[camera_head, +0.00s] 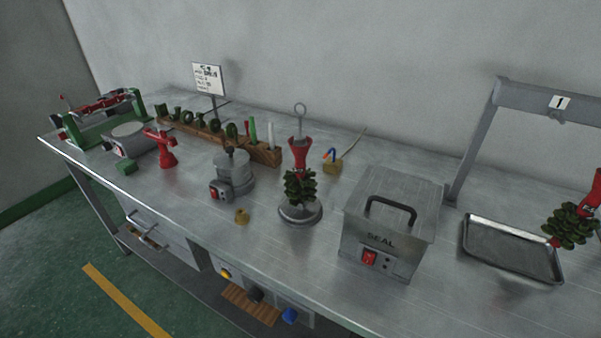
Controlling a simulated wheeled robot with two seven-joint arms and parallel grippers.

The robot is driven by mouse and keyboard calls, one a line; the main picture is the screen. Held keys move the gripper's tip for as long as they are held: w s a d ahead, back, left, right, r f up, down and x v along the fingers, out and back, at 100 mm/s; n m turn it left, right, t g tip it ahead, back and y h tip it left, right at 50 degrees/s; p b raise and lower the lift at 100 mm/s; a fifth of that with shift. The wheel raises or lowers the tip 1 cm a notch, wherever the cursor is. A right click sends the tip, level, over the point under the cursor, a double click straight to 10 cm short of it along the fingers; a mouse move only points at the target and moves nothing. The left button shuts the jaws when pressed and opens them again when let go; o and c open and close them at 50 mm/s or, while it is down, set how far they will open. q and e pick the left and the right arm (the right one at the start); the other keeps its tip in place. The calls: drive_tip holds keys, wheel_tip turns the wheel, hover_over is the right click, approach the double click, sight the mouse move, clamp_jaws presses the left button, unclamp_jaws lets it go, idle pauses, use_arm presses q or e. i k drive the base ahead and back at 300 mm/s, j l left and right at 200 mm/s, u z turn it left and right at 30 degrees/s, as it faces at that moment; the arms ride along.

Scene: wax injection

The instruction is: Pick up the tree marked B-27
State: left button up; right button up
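A wax tree with dark green pieces (300,186) stands upright on a round metal base, with a red part at its top and a metal ring above. A second tree with dark green pieces (570,226) is at the right edge, beside and partly over the tray's right end. It is tilted, and its red part (592,192) is cut off by the picture edge. That red part bears a dark marking too small to read for certain; I cannot tell whether it is B-27. Neither of my grippers is in view.
A steel table holds a SEAL box (388,225), a shallow metal tray (490,254), a grey frame with a tag (545,100), a round pot (233,170), a wooden rack (262,153) and a red stand (163,150). Bare table lies along the front edge.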

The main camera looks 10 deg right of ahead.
sight(299, 187)
drive_tip(key=i+j+z, duration=0.1)
drive_tip(key=j+z, duration=0.25)
drive_tip(key=j, duration=0.3)
drive_tip(key=j+z, duration=0.3)
drive_tip(key=j, duration=0.3)
